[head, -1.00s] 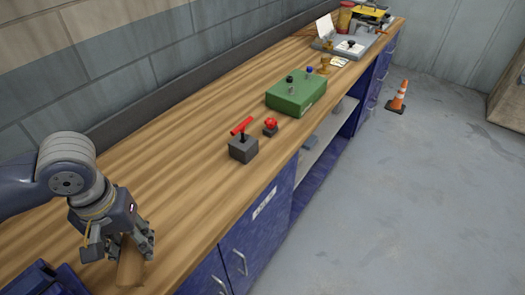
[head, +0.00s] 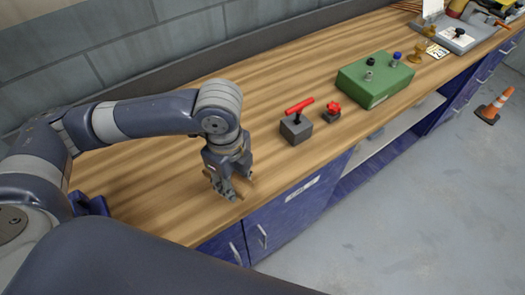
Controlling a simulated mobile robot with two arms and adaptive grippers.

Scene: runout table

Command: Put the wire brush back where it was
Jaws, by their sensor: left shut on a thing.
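My left gripper (head: 232,188) is low over the front part of the wooden table, left of the grey box with the red T-handle. It is shut on a brown, wood-coloured piece, which I take to be the wire brush (head: 243,188). The fingers hide most of it, so I see no bristles. I cannot tell whether it touches the tabletop. My right gripper is not in view.
The grey box (head: 296,130) with a red T-handle and a red knob (head: 332,111) stand right of the gripper. A green box (head: 375,80) is farther along. A blue object (head: 90,205) lies behind my arm. The wooden tabletop (head: 150,180) between is bare.

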